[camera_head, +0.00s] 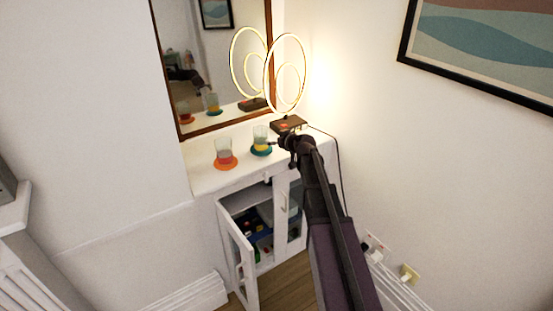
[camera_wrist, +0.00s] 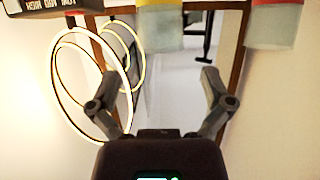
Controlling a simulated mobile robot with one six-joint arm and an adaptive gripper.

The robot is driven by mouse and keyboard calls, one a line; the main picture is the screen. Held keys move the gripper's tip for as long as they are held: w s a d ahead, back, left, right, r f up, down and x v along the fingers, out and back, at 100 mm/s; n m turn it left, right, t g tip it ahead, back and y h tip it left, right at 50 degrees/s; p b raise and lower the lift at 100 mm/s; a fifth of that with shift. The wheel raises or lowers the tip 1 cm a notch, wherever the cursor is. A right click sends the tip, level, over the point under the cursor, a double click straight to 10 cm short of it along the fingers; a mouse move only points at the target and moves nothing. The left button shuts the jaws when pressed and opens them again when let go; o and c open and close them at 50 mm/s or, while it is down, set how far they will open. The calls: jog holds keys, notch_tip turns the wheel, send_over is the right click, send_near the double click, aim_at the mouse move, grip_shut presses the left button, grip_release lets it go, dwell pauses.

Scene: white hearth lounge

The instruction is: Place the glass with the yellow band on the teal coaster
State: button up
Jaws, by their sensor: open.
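The glass with the yellow band (camera_head: 260,134) stands upright on the teal coaster (camera_head: 263,152) on the white cabinet top. In the wrist view, which is upside down, this glass (camera_wrist: 161,28) shows at the top middle, with its band partly cut off by the frame edge. The teal coaster does not show there. My gripper (camera_head: 283,154) is open and empty, just right of the glass in the head view.
A glass with a red band (camera_head: 224,151) stands on an orange coaster (camera_head: 226,164) to the left. A ring lamp (camera_head: 286,75) and a dark box (camera_head: 289,123) are behind my gripper. A mirror (camera_head: 215,60) hangs behind. The cabinet door (camera_head: 240,262) below is open.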

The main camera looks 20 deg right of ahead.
jog(key=shift+s, duration=0.1)
jog(key=s+a+f+g, duration=0.45)
jog(key=s+a, duration=0.25)
jog(key=s, duration=0.3)
jog(key=s+f+m+g+h, duration=0.1)
jog(key=s+f+g, duration=0.1)
jog(key=s, duration=0.6)
jog(key=s+a+f+m+g+h, duration=0.1)
jog(key=s+f+g, duration=0.1)
jog(key=s, duration=0.6)
jog(key=s+a+f+m+g+h, duration=0.1)
jog(key=s+f+g+h, duration=0.1)
jog(key=s, duration=0.7)
jog(key=shift+f+m+g, duration=0.3)
jog(key=shift+f+g, duration=0.2)
jog(key=shift+g, duration=0.75)
jog(key=shift+w, duration=0.1)
